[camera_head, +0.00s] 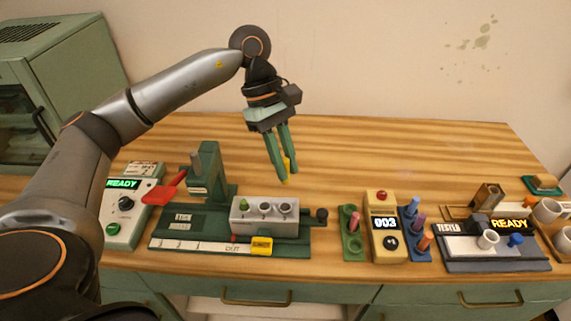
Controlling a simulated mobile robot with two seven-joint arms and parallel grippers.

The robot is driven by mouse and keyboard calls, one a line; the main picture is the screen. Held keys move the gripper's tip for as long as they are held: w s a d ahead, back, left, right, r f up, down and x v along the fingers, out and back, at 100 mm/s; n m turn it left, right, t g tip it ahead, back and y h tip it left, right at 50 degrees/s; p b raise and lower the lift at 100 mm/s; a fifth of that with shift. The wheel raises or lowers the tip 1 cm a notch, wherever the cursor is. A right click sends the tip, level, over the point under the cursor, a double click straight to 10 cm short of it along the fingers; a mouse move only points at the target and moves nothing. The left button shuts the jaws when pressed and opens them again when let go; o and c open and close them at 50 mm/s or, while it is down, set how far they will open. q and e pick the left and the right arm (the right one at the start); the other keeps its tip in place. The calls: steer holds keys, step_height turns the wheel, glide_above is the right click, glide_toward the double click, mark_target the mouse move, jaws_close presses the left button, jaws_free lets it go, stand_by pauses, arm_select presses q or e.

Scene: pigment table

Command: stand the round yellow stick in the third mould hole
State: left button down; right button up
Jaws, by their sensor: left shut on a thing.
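My left gripper (283,177) is shut on the round yellow stick (285,179). Only parts of the stick show between and below the green fingers; it hangs about upright. It is above the table, behind the grey mould block (266,230) in the picture and apart from it. The block has a row of holes along its top. The middle hole (265,207) and the right hole (285,208) look empty. My right gripper is not in view.
A green press (209,165) with a red lever (165,191) stands left of the block. Right of it are a green rack (352,245) with reddish sticks, a yellow counter box (384,245) and a blue rack (417,250) with sticks. The table behind the block is clear.

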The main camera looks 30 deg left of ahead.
arm_select(q)
steer(key=b, duration=0.4)
glide_above(289, 210)
steer(key=a, duration=0.1)
steer(key=shift+a+f, duration=0.1)
steer(key=shift+f, duration=2.9)
step_height(289, 210, down, 3)
steer(key=shift+r+b, duration=0.1)
steer(key=shift+b, duration=0.95)
steer(key=shift+w+f+b, duration=0.1)
steer(key=shift+f+b, duration=0.55)
steer(key=shift+f, duration=0.1)
steer(key=c, duration=0.8)
jaws_free()
steer(key=shift+o, duration=0.5)
steer(key=v, duration=1.2)
steer(key=shift+r, duration=0.2)
